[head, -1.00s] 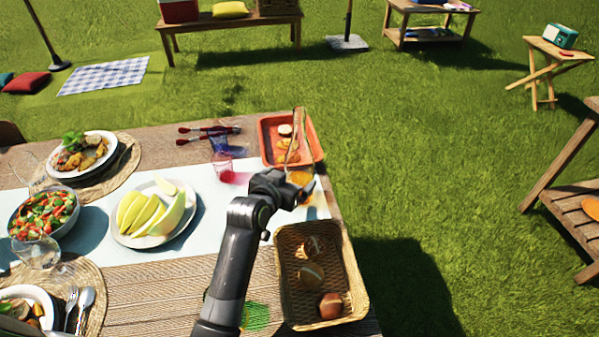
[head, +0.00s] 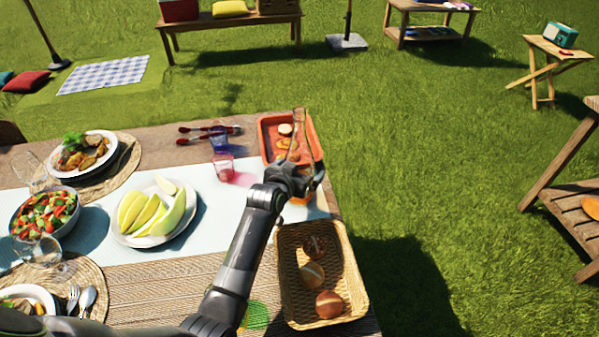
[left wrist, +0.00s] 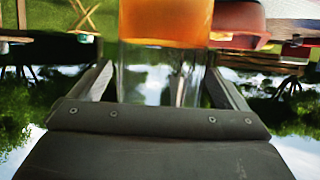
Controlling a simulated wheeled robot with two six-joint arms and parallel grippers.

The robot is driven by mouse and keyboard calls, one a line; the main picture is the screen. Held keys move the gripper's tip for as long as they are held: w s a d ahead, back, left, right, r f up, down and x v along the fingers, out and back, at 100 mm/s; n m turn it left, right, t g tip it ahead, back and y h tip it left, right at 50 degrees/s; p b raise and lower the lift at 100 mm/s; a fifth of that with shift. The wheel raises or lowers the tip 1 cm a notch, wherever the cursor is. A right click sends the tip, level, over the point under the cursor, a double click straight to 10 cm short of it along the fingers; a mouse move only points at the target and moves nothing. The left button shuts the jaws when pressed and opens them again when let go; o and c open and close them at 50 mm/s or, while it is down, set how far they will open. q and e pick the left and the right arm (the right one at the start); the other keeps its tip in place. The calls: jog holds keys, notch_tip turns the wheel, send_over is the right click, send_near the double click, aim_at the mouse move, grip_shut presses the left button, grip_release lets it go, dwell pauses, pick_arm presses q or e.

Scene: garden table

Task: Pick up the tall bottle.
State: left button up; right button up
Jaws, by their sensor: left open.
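The tall bottle (head: 299,132) is clear glass with a thin neck and amber liquid low in it. It stands upright near the table's right edge, between the orange tray and the wicker basket. My left gripper (head: 307,178) is at its middle and hides part of it. In the left wrist view, which is upside down, the bottle (left wrist: 165,22) sits between the two open fingers (left wrist: 160,72). I cannot tell whether either finger touches the glass. My right gripper is not in view.
The orange tray (head: 267,131) with food is just behind the bottle. The wicker basket (head: 284,308) with several round items is in front. A pinkish glass (head: 223,166) and a plate of melon slices (head: 125,236) are to the left. Grass lies beyond the right edge.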

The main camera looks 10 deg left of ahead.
pick_arm(q)
jog(key=c, duration=1.6)
jog(key=shift+r, duration=0.15)
jog(key=shift+c, duration=0.2)
jog(key=shift+w+r, duration=0.1)
jog(key=shift+r, duration=0.05)
